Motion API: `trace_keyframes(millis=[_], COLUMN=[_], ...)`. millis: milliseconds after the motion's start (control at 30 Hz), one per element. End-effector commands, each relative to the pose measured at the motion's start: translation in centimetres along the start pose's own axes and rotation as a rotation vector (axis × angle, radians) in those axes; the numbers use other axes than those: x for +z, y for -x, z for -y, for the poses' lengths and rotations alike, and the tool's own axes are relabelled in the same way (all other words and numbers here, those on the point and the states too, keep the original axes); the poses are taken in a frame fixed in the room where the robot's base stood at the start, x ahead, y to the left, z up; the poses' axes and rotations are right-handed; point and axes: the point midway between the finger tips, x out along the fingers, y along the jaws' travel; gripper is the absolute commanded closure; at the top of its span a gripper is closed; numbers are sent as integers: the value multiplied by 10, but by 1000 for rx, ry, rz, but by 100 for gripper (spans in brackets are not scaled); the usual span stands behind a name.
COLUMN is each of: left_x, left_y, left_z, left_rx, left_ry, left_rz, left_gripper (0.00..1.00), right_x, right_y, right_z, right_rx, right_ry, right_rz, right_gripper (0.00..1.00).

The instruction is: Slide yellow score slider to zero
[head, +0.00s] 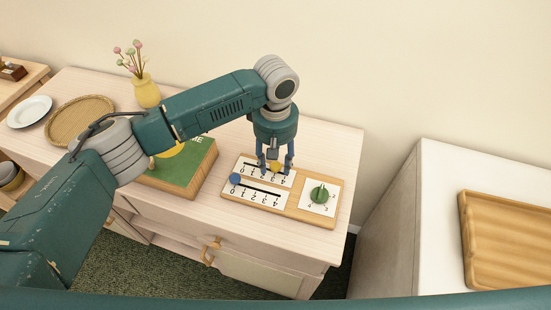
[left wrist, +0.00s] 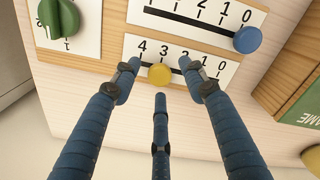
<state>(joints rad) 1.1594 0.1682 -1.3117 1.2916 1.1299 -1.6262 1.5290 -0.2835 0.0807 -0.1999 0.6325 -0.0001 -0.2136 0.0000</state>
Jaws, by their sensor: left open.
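The score board (head: 292,208) lies on the pale wooden cabinet and has two numbered slots. The yellow slider knob (head: 276,167) is in the far slot. In the left wrist view the yellow knob (left wrist: 159,74) sits by about the 3, away from the 0 at the right end. The blue slider knob (head: 235,179) is at the 0 end of the other slot. My left gripper (head: 275,172) points down over the yellow knob. In the left wrist view its open fingers (left wrist: 158,68) stand around the knob, with visible gaps. My right gripper is out of view.
A green dial (head: 319,194) is on the board's right part. A green game box (head: 182,172) lies just left of the board. A yellow vase (head: 146,92), wicker tray (head: 62,134) and white plate (head: 30,111) stand farther left. A wooden tray (head: 480,278) sits on the white unit at right.

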Motion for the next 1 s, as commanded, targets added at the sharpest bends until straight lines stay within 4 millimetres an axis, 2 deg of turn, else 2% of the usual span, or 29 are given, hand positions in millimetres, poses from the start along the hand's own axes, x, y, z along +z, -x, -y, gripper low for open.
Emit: trace_keyframes(millis=[233, 400, 467, 667, 767, 1000], left_x=[0, 0, 0, -1, -9, -46], left_y=[-1, 0, 0, 1, 5, 8], left_z=[0, 0, 0, 1, 8, 46], left_rx=[1, 1, 1, 0, 2, 0], left_ry=[0, 0, -1, 1, 4, 8], left_rz=[0, 0, 0, 1, 3, 3], left_gripper=[57, 91, 100, 100, 100, 100], right_x=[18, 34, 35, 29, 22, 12], right_y=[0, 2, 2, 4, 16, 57], right_z=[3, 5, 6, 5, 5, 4], right_rx=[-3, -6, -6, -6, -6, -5], right_ry=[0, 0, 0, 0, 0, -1], right_rz=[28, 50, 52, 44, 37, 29], right_gripper=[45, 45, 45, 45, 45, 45])
